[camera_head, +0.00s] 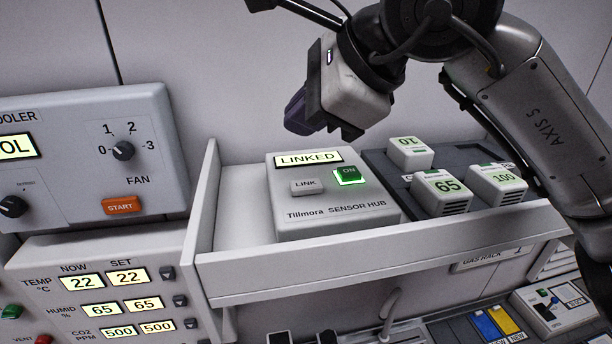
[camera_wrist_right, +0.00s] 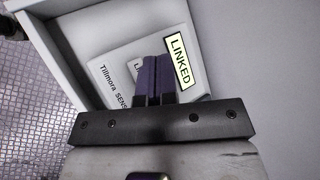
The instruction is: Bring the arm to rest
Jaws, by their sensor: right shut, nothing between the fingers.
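My right arm comes in from the upper right in the head view. Its right gripper (camera_head: 297,117) hangs above the shelf, over the back left of the sensor hub (camera_head: 296,217), and is apart from it. The gripper's dark purple fingers are together and hold nothing; they also show in the right wrist view (camera_wrist_right: 157,80). The hub is a grey box whose display (camera_head: 308,158) reads LINKED. Its green ON button (camera_head: 348,174) is lit, and a grey LINK button (camera_head: 306,187) sits beside it. In the wrist view the fingers cover part of the hub (camera_wrist_right: 118,58). My left gripper is not in view.
White sensor blocks marked 10 (camera_head: 409,153), 65 (camera_head: 441,192) and 100 (camera_head: 497,184) stand on a dark tray right of the hub. The shelf's raised front lip (camera_head: 380,253) runs below them. A cooler panel (camera_head: 70,150) and a climate panel (camera_head: 100,285) stand at left.

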